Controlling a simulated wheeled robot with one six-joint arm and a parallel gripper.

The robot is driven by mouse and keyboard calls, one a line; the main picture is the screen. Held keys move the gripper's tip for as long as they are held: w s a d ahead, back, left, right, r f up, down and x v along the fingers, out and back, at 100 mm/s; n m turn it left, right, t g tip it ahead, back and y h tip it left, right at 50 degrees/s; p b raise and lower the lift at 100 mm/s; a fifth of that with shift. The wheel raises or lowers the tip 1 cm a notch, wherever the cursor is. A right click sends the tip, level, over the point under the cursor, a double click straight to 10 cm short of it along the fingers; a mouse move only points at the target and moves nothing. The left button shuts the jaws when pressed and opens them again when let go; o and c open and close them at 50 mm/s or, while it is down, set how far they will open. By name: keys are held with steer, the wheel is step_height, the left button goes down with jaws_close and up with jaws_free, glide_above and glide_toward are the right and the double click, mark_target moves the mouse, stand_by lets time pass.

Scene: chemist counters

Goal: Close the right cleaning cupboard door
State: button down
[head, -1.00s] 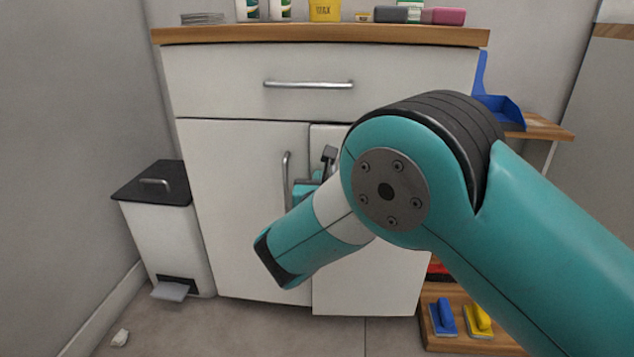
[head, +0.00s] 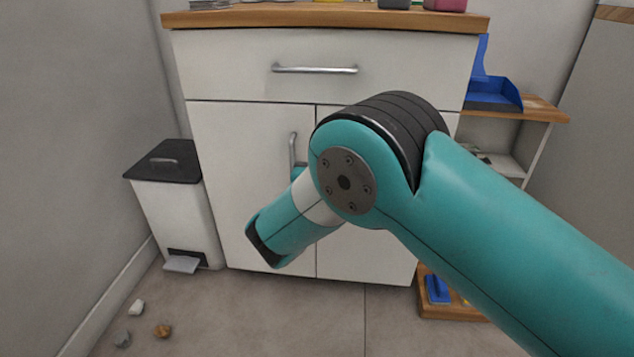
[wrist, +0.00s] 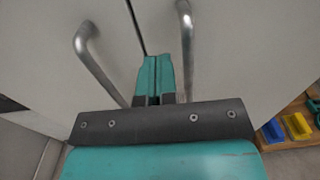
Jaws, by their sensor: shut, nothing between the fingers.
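The right cupboard door (head: 368,255) is white and mostly hidden behind my arm in the head view. Its bottom edge lines up with the left door (head: 245,150), and it looks flush or nearly so. In the wrist view the right door (wrist: 235,50) and left door (wrist: 50,75) meet at a thin dark seam. My gripper (wrist: 154,62) is shut and empty, at the door fronts by the seam. It lies between the left handle (wrist: 92,60) and the right handle (wrist: 186,45). Whether the fingertips touch the door I cannot tell.
A drawer (head: 320,85) is shut above the doors. A white pedal bin (head: 175,215) stands left of the cupboard. An open shelf (head: 540,106) with a blue dustpan (head: 492,95) is at the right. Small lumps (head: 162,331) lie on the floor at front left.

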steer(key=s+a+b, duration=0.1)
steer(key=s, duration=0.9)
steer(key=s+d+r+m+g+p, duration=0.1)
steer(key=s+d+r+m+g, duration=0.15)
steer(key=d+m+g, duration=0.4)
steer(key=s+d+r+m+g+p, duration=0.1)
steer(key=d+r+m+g+p, duration=0.2)
steer(key=d+m, duration=0.65)
steer(key=s+r+m+g+y+p, duration=0.1)
steer(key=s+r+m+g+y, duration=0.35)
steer(key=s, duration=0.75)
steer(key=s+r+m+g+y, duration=0.2)
steer(key=s+r+m+g, duration=0.4)
steer(key=s, duration=0.6)
step_height(320, 180, up, 37)
steer(key=t+p, duration=0.2)
steer(key=p, duration=3.6)
steer(key=shift+s+r+m, duration=0.15)
steer(key=shift+s+m, duration=0.1)
steer(key=shift+m, duration=0.1)
steer(key=shift+a, duration=0.1)
